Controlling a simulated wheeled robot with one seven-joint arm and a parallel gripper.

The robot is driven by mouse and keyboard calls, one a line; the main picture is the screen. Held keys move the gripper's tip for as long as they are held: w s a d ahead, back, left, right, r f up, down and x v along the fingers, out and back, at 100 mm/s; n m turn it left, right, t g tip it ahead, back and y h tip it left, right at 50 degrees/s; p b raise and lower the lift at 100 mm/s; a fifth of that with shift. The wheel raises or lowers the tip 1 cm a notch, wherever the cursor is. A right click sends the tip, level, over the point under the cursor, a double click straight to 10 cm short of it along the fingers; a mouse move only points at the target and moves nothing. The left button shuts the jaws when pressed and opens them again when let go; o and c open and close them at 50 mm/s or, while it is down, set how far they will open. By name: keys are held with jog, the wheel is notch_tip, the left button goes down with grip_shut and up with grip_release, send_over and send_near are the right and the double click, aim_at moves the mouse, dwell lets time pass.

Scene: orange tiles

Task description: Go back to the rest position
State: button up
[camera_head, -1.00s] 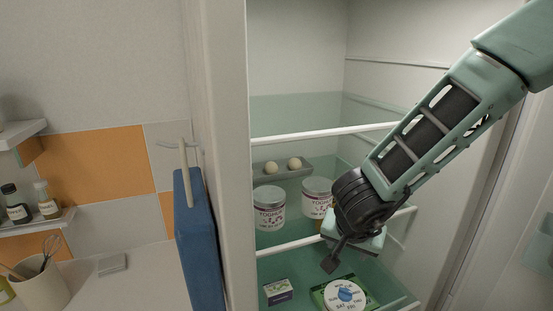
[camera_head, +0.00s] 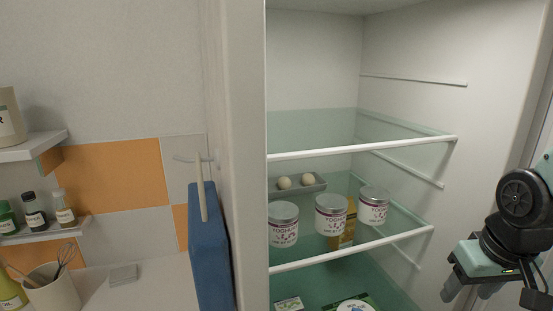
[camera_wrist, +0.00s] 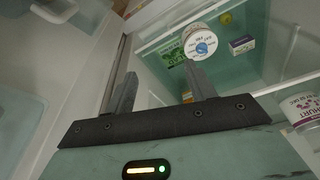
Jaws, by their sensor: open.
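My gripper (camera_wrist: 158,92) is open and empty in the wrist view, its two grey fingers apart. In the head view my gripper (camera_head: 470,290) is at the lower right, outside the fridge shelves and clear of the yoghurt tubs. Three yoghurt tubs stand on the middle shelf: a left tub (camera_head: 283,226), a middle tub (camera_head: 331,216) and a right tub (camera_head: 373,206). A yellow-brown carton (camera_head: 346,232) stands partly hidden behind the middle tub.
An egg tray (camera_head: 308,189) with two eggs sits at the back of that shelf. A white-lidded tub (camera_wrist: 199,42), a green box (camera_wrist: 173,53) and a small purple-white box (camera_wrist: 242,45) are lower down.

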jog(key=s+a+f+n+g+b, duration=0.1)
jog(key=s+a+f+n+b, duration=0.3)
jog(key=a, duration=0.5)
jog(key=s+a+f+n+g+b, duration=0.1)
jog(key=s+a+f+n+b, duration=0.2)
jog(key=s+a+f+b, duration=0.3)
jog(key=s+a+b, duration=0.2)
jog(key=s+a, duration=0.1)
jog(key=shift+s+a+f+n+g+y, duration=0.2)
jog(key=shift+n+g+y, duration=0.1)
jog(key=shift+n, duration=0.1)
